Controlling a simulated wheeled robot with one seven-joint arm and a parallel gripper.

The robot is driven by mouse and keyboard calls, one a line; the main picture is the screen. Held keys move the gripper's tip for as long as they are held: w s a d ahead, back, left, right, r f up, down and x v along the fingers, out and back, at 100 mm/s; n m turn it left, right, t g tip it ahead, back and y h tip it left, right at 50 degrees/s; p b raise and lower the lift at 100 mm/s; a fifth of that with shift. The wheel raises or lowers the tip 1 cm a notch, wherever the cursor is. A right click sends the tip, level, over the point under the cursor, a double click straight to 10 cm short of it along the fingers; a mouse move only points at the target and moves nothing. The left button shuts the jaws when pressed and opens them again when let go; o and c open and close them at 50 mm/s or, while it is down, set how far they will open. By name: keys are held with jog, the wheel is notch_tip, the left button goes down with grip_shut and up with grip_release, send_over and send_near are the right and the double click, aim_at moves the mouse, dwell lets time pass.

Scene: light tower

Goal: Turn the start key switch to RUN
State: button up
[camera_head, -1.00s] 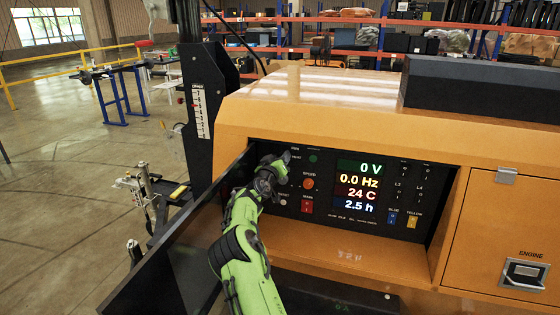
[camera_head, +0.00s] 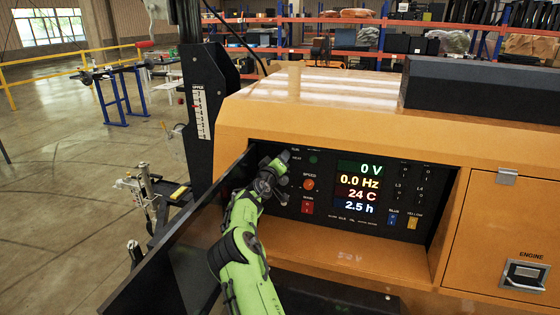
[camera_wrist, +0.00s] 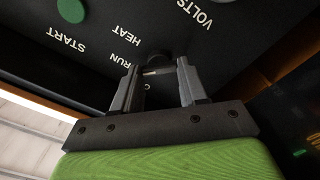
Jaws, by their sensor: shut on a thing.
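The start key switch (camera_wrist: 155,57) is a small dark knob between my fingertips in the wrist view. White words HEAT, RUN and START are printed around it; another label is partly hidden by a finger. My gripper (camera_wrist: 157,70) is shut on the key switch, one finger on each side. In the head view my gripper (camera_head: 283,158) reaches the upper left of the black control panel (camera_head: 335,220), and hides the switch there. I cannot tell exactly which label the switch points at.
A green button (camera_wrist: 70,10) lies near START in the wrist view. The lit display (camera_head: 359,187), orange speed knob (camera_head: 308,184) and red main switch (camera_head: 307,207) are right of my gripper. An open dark door (camera_head: 180,245) stands close at left of my arm.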

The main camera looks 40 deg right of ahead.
jog(key=o, duration=1.1)
jog(key=shift+c, duration=0.2)
jog(key=shift+a, duration=0.1)
jog(key=b+v, duration=0.1)
jog(key=v, duration=1.4)
jog(key=shift+s+a, duration=0.2)
jog(key=shift+a, duration=0.05)
